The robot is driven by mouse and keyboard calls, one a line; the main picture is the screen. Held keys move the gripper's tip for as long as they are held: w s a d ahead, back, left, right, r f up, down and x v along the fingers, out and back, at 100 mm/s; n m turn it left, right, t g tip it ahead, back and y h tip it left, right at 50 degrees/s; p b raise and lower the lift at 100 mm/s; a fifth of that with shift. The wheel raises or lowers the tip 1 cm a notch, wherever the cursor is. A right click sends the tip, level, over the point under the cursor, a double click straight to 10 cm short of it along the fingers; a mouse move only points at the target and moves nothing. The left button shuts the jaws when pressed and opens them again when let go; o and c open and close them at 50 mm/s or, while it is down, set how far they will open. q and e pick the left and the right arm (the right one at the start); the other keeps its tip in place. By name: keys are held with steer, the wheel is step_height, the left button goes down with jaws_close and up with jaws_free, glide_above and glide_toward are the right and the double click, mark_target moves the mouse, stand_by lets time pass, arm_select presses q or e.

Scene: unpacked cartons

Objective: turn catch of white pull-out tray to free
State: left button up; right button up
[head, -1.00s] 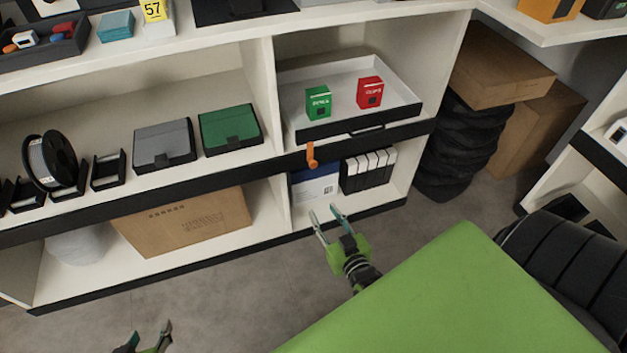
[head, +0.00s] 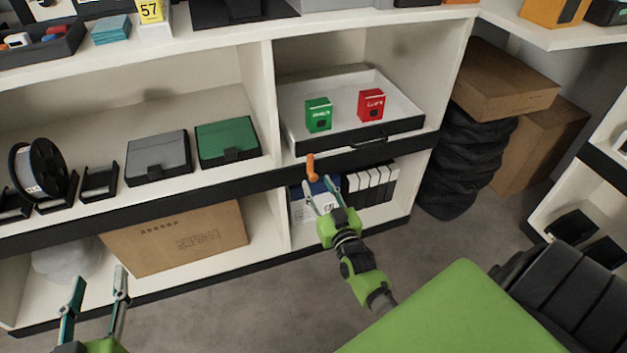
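The white pull-out tray (head: 342,91) sits in the upper right shelf bay, with a black front and a handle. The orange catch (head: 311,168) is on the black shelf edge below the tray's front left part. It points roughly up and down. My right gripper (head: 321,183) is open and empty, its fingertips just below and around the catch's lower end in the picture. I cannot tell whether they touch it. My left gripper (head: 97,287) is open and empty at the lower left, far from the catch.
A green box (head: 318,115) and a red box (head: 371,105) stand in the tray. Under the shelf edge, a blue-and-white box (head: 299,208) and black-and-white binders (head: 372,188) stand behind my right gripper. A cardboard carton (head: 180,238) is left on the lower shelf.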

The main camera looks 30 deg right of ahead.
mark_target(314, 179)
steer(key=b+x, duration=0.1)
steer(key=x, duration=0.2)
steer(key=shift+w+d, duration=0.1)
steer(key=shift+w, duration=0.25)
arm_select(q)
step_height(314, 179, up, 7)
steer(key=t+h, duration=0.1)
steer(key=t, duration=0.2)
steer(key=shift+w+d+t, duration=0.15)
steer(key=shift+d+t, duration=0.15)
steer(key=shift+d, duration=0.15)
arm_select(e)
steer(key=shift+w, duration=0.3)
arm_select(q)
steer(key=shift+f, duration=0.1)
arm_select(e)
jaws_close()
